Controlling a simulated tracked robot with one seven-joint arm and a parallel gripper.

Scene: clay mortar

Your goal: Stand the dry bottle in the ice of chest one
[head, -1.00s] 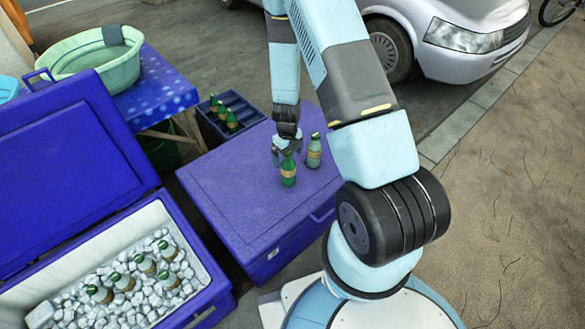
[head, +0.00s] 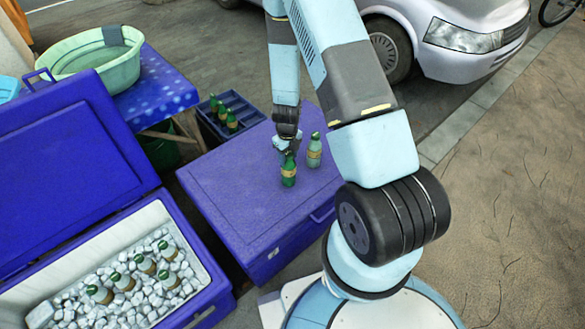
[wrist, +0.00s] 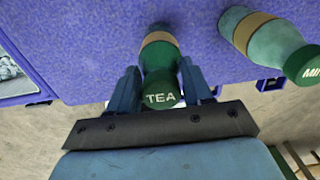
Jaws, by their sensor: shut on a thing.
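A dark green bottle (head: 289,174) with a tan band stands upright on the lid of the closed blue chest (head: 222,182). In the wrist view its cap (wrist: 162,92) reads TEA. My gripper (head: 288,153) is shut on this bottle near its top, with one finger on each side. A paler, frosted-looking bottle (head: 314,153) stands just to the right, apart from my gripper; its cap lettering is cut off in the wrist view (wrist: 268,40). The open blue chest (head: 207,262) at lower left is filled with ice (head: 130,305) and holds several bottles (head: 144,264).
The open chest's raised lid (head: 65,170) stands at the left. A dark crate (head: 240,112) with green bottles sits behind the closed chest. A green basin (head: 92,62) rests on a blue-covered table (head: 160,90). A silver car (head: 460,40) is at the back.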

